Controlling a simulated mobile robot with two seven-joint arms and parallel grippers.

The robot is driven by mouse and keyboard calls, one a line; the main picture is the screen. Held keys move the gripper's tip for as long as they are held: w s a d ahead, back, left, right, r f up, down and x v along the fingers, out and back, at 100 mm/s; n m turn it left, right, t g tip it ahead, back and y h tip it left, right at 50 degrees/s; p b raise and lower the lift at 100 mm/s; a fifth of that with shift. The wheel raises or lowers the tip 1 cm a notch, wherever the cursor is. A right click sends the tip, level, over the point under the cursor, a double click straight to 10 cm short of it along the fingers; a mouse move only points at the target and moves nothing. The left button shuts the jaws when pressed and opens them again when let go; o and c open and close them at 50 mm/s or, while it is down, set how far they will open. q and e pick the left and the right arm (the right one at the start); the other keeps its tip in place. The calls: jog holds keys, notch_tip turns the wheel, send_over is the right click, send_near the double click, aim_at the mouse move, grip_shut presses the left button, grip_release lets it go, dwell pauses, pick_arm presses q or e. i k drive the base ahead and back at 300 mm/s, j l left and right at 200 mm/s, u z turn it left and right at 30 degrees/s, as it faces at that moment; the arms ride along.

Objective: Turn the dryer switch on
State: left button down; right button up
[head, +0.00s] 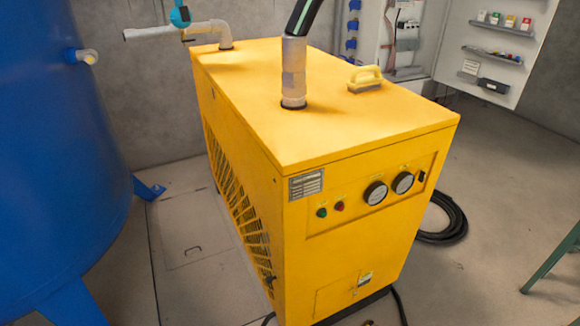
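The yellow dryer (350,110) stands in the middle of the head view with its front panel (352,208) facing me. At the panel's right end is a small black switch (422,176); it is too small to tell which way it is set. Two round gauges sit left of it, one nearer the switch (403,182) and one further left (376,193). A small green indicator or button (321,212) and a red one (339,206) sit at the panel's left. Neither of my grippers shows in this view.
A large blue tank (60,150) fills the left side. A grey pipe (293,75) rises from the dryer's top, where a yellow-handled brush (366,79) lies. A coiled black hose (443,218) lies on the floor at right. A green-legged stand (552,262) is at the right edge.

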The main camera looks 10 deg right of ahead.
aim_at(419, 175)
jog(key=i+l+z, duration=0.1)
jog(key=l+z, duration=0.35)
jog(key=i+l+z, duration=0.15)
jog(key=l+z, duration=0.3)
jog(key=j, duration=0.05)
